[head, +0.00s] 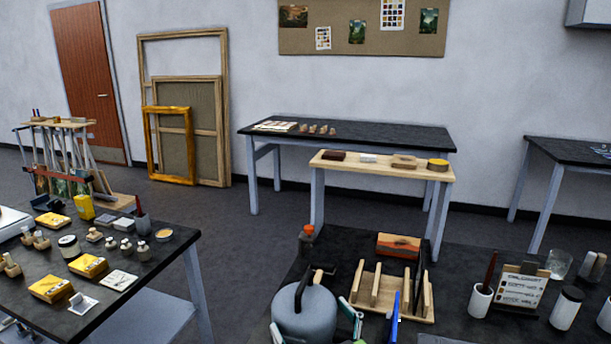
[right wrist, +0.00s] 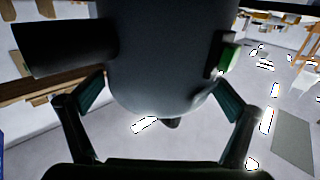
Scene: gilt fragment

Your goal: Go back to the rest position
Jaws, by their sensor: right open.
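My right gripper (head: 314,277) shows at the lower middle of the head view, in front of the near dark table. My left gripper is not seen.
The near dark table (head: 455,262) bears a wooden rack (head: 421,311), an orange-capped bottle (head: 306,238), cups and a sign (head: 520,287). A left table (head: 160,282) holds many small items. A wooden bench (head: 381,168) stands behind. Open floor (head: 225,220) lies between.

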